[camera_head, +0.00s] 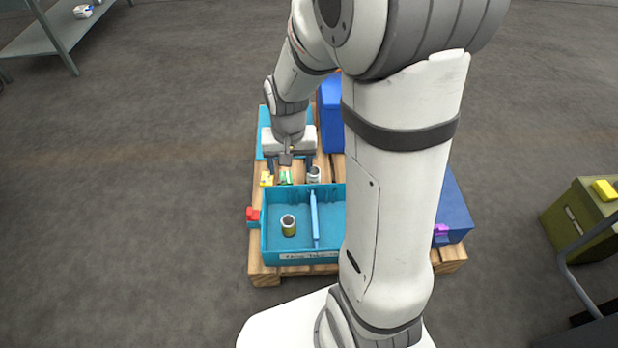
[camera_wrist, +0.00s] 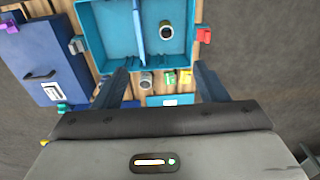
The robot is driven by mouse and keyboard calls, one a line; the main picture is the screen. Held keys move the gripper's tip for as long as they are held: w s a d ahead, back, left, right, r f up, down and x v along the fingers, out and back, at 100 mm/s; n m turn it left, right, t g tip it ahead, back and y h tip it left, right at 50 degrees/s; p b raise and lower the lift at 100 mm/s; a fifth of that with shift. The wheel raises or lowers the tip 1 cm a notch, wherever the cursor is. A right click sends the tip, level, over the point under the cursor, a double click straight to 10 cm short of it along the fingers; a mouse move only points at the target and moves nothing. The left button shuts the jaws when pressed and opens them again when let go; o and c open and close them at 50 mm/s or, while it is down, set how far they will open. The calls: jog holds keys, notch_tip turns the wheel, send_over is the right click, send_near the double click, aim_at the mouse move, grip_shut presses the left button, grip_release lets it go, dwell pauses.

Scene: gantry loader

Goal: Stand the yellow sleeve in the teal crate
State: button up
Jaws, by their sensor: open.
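The teal crate (camera_head: 272,247) stands on a wooden pallet, split by a blue divider (camera_head: 314,220). The yellow sleeve (camera_head: 288,228) stands upright in the crate's left compartment, apart from the walls. In the wrist view the sleeve (camera_wrist: 166,30) shows its dark open top, inside the crate (camera_wrist: 96,30). My gripper (camera_head: 290,168) is beyond the crate's far wall, open and empty. In the wrist view its fingers (camera_wrist: 161,84) are spread wide, clear of the sleeve.
Beyond the crate lie a grey-white sleeve (camera_head: 314,174), a green piece (camera_head: 285,177) and a yellow piece (camera_head: 266,179). A red clip (camera_head: 253,214) is at the crate's left. A navy box (camera_head: 455,205) with a purple clip (camera_head: 441,233) is at right. My arm hides the crate's right part.

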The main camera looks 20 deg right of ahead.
jog(key=s+r+n, duration=0.3)
jog(key=s+r, duration=0.6)
jog(key=s, duration=0.3)
jog(key=shift+s, duration=0.35)
jog(key=shift+a+r, duration=0.1)
jog(key=shift+c, duration=0.3)
